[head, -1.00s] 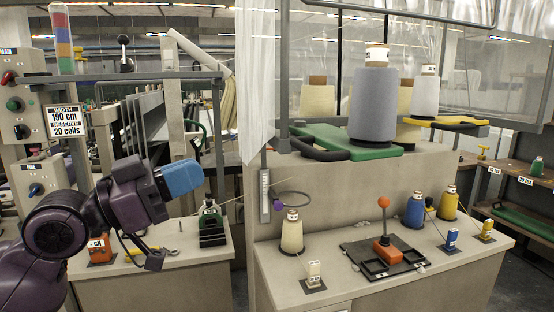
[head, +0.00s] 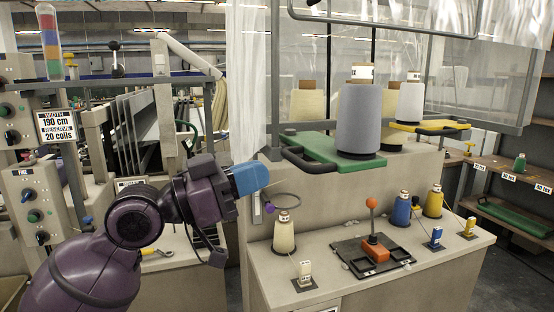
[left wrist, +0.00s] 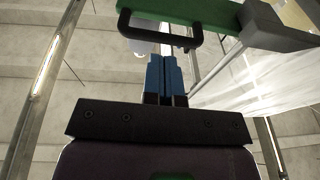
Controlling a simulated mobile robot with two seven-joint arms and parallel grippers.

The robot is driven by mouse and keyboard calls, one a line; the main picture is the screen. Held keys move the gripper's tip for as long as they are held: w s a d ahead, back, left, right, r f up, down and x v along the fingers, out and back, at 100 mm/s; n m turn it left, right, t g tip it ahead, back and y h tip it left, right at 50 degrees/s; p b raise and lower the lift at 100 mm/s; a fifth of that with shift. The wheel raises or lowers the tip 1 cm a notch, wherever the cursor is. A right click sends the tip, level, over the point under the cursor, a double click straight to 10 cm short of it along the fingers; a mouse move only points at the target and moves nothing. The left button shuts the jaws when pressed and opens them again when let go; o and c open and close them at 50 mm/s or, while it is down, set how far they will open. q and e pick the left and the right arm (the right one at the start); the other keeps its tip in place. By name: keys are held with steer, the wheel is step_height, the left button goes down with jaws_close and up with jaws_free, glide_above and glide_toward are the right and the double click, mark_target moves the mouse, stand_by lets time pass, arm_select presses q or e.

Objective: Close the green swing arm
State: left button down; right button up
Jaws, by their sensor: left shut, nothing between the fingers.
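The green swing arm (head: 335,148) is a flat green plate with a black loop handle (head: 308,160) at its left end. It carries a large grey yarn cone (head: 361,112) and stands out over the front of the grey cabinet. My left gripper (head: 264,176) has blue fingers, is shut and empty, and is left of and a little below the handle in the head view. In the left wrist view the blue fingertips (left wrist: 165,60) point toward the black handle (left wrist: 160,38), with the green arm (left wrist: 190,12) beyond; contact cannot be told. My right gripper is not in view.
A yellow swing arm (head: 430,127) with a white cone is to the right. Below, the cabinet ledge holds a cream cone (head: 284,232), an orange lever (head: 374,240) and blue and yellow cones. A thin ring guide (head: 283,201) is just below my gripper. A clear curtain (head: 246,85) hangs behind.

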mark_target(292, 162)
arm_select(q)
steer(key=x, duration=0.3)
steer(key=shift+w+d+r+p, duration=0.1)
steer(key=shift+d+p, duration=0.25)
steer(key=shift+p, duration=0.05)
steer(key=shift+d, duration=0.15)
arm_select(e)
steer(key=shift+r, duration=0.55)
arm_select(q)
steer(key=shift+w, duration=0.1)
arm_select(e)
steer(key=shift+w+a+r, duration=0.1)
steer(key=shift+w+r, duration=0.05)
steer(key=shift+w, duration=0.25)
arm_select(q)
steer(key=shift+d, duration=0.1)
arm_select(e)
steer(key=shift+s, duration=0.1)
